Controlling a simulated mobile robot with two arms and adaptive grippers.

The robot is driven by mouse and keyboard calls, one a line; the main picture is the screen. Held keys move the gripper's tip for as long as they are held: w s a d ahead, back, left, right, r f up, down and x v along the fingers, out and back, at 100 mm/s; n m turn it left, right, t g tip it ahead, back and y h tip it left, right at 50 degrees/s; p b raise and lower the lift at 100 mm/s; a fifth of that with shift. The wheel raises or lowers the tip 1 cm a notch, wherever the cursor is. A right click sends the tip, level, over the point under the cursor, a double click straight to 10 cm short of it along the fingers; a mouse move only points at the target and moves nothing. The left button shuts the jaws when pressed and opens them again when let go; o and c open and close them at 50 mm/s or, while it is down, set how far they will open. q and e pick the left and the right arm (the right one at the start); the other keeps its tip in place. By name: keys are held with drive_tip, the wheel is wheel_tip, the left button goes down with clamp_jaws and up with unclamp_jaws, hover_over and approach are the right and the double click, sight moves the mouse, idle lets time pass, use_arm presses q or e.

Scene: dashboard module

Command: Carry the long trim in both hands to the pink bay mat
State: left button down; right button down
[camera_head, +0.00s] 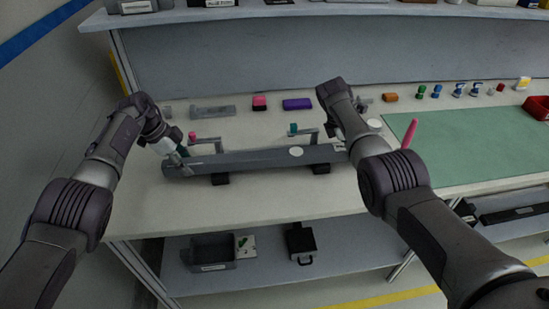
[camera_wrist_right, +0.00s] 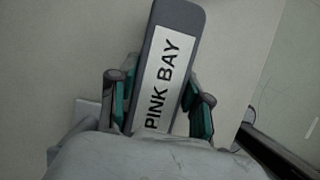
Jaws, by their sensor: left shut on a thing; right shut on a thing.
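The long trim (camera_head: 250,158) is a dark grey bar lying left to right near the front of the table. The right wrist view shows its end with a white "PINK BAY" label (camera_wrist_right: 163,75). My left gripper (camera_head: 181,152) is shut on the trim's left end. My right gripper (camera_wrist_right: 160,95) is shut on its right end, with teal-padded fingers either side of the bar; in the head view my right arm mostly hides it. Two black supports (camera_head: 220,179) show under the trim; I cannot tell if it touches them. I see no pink mat.
Grey brackets with a pink knob (camera_head: 192,136) and a teal knob (camera_head: 293,129) stand just behind the trim. A pink block (camera_head: 259,102) and purple block (camera_head: 297,104) lie farther back.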

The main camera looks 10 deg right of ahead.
use_arm(q)
drive_tip(key=shift+r, duration=0.15)
use_arm(e)
drive_tip(key=shift+r, duration=0.15)
